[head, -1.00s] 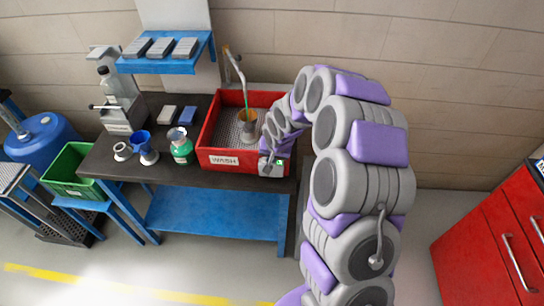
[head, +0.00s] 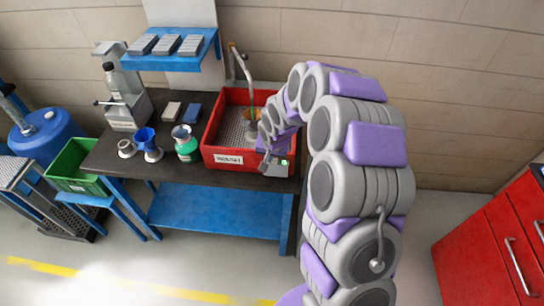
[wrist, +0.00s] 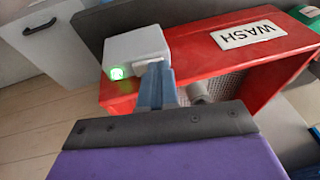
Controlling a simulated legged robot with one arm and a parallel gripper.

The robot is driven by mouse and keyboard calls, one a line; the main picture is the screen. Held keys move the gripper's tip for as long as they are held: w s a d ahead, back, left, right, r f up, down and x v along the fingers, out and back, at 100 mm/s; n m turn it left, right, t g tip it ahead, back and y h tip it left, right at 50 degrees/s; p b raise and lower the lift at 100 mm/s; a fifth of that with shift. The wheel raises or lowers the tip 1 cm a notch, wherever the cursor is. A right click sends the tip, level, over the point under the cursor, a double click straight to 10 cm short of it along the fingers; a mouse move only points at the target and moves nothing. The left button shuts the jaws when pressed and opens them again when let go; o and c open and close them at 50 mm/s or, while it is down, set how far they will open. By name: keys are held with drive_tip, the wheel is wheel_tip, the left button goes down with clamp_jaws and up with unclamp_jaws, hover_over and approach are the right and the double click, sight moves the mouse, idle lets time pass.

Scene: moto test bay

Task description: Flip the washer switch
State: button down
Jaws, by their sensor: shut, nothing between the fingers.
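The washer switch box (wrist: 137,45) is a small light-grey box with a lit green lamp (wrist: 116,72) on its end, mounted at the red wash tub (wrist: 195,60). In the head view the box (head: 272,169) sits at the tub's front right corner, partly covered by my arm. My gripper (wrist: 158,70) is shut and empty. Its blue-grey fingertips reach the lower edge of the box, by a small pale part that looks like the switch. Whether they touch it, and which way the switch is set, I cannot tell.
The tub stands on a dark bench (head: 150,170) with a tap (head: 243,65) over it. A green bottle (head: 186,145), a blue-topped funnel (head: 146,144) and a soap-like dispenser (head: 125,108) stand to the left. A red cabinet (head: 490,235) is at right. Floor between is clear.

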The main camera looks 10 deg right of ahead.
drive_tip(key=shift+s+d+r+p, duration=0.35)
drive_tip(key=shift+s+d+r, duration=0.65)
drive_tip(key=shift+r, duration=2.1)
drive_tip(key=shift+s+d+r+p, duration=0.35)
drive_tip(key=shift+s+d+r, duration=0.6)
drive_tip(key=shift+r, duration=2.15)
drive_tip(key=s+r+n+g+b, duration=0.1)
drive_tip(key=s+r+n+g, duration=0.1)
drive_tip(key=s, duration=1.6)
drive_tip(key=s+r+n+g+b, duration=0.1)
drive_tip(key=s+r+g+b, duration=0.1)
drive_tip(key=s, duration=1.7)
drive_tip(key=shift+s+a+r+n+g+h, duration=0.3)
drive_tip(key=shift+a+r+n+g, duration=0.1)
drive_tip(key=shift+r+g, duration=0.25)
drive_tip(key=shift+w+a, duration=0.1)
drive_tip(key=shift+a, duration=0.15)
